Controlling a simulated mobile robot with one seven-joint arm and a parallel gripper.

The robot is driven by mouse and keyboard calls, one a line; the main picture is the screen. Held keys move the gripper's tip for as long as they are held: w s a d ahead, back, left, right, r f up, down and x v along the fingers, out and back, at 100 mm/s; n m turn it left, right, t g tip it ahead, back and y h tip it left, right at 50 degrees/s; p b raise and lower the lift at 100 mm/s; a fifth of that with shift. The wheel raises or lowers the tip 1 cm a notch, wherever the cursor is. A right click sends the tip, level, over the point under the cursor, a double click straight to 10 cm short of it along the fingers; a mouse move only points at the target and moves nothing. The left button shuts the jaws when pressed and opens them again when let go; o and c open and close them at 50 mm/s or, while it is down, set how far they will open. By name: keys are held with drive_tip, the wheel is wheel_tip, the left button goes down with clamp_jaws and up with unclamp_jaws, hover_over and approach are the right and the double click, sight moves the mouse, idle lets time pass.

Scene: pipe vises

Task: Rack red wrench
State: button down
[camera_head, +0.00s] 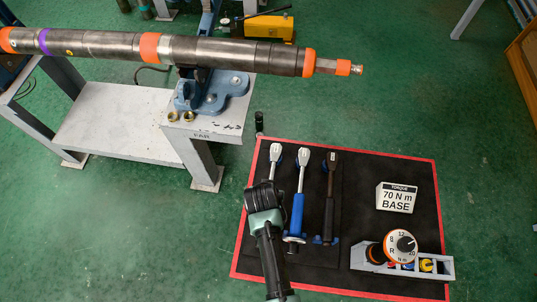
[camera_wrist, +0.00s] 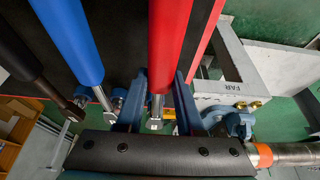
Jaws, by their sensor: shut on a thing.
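The red wrench shows in the wrist view as a red handle (camera_wrist: 169,40) with a metal shaft, between the two blue fingers of my gripper (camera_wrist: 158,100). My gripper is shut on it. In the head view my gripper (camera_head: 264,196) covers its handle; the metal shaft and head (camera_head: 275,152) show beyond. It lines up beside the blue-handled wrench (camera_head: 297,212) and the black-handled wrench (camera_head: 329,218). These lie over blue holders (camera_head: 326,240) on a black mat (camera_head: 350,185) with a red border. I cannot tell whether the red wrench touches its holder.
A "70 N m BASE" block (camera_head: 396,198) and a tray (camera_head: 442,268) with a torque dial (camera_head: 400,246) are on the mat's right. A white table marked FAR (camera_head: 205,135) carries a blue vise (camera_head: 212,95) under a long pipe (camera_head: 220,52).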

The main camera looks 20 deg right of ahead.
drive_tip(key=shift+f, duration=0.25)
idle(0.7)
drive_tip(key=shift+c, duration=2.3)
unclamp_jaws()
drive_tip(key=shift+s+f, duration=0.1)
drive_tip(key=v, duration=1.3)
drive_tip(key=shift+b, duration=0.3)
